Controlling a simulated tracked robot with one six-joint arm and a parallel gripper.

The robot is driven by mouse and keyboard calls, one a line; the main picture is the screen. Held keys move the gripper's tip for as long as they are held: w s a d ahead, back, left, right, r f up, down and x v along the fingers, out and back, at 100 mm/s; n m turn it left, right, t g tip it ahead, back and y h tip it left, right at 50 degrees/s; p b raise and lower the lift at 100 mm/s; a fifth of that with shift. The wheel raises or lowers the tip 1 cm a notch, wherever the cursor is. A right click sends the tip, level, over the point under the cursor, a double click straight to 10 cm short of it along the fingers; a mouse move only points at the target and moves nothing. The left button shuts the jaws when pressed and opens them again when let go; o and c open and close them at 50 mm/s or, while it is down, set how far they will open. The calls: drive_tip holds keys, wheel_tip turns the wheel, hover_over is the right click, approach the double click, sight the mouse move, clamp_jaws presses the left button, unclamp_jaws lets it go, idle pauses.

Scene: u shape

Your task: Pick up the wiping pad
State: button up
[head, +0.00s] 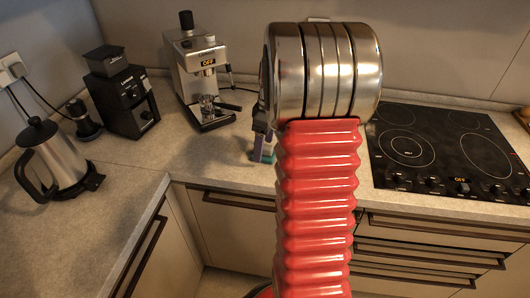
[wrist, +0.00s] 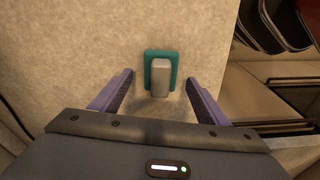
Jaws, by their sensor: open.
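The wiping pad (wrist: 148,58) lies on the counter in the wrist view, with a teal base and a grey block-shaped handle (wrist: 160,78) on top. My gripper (wrist: 159,74) is open, with one purple-grey finger on each side of the pad and a gap on both sides. The fingertips reach about level with the handle's near part, and nothing is held. In the head view my gripper (head: 262,148) is partly hidden behind my red arm, above the counter near its front edge. A small teal bit beside the fingers may be the pad, mostly hidden there.
A coffee machine (head: 199,75), a grinder (head: 122,98) and a kettle (head: 55,155) stand on the counter (head: 150,160) to the left. A black cooktop (head: 440,150) is on the right. The counter's front edge runs close to the pad's right in the wrist view.

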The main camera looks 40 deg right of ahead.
drive_tip(key=shift+w+f, duration=0.1)
drive_tip(key=shift+f, duration=0.8)
drive_tip(key=shift+c, duration=0.2)
drive_tip(key=c, duration=1.1)
drive_tip(key=shift+r, duration=0.2)
wheel_tip(320, 180, up, 10)
drive_tip(key=shift+f, duration=0.15)
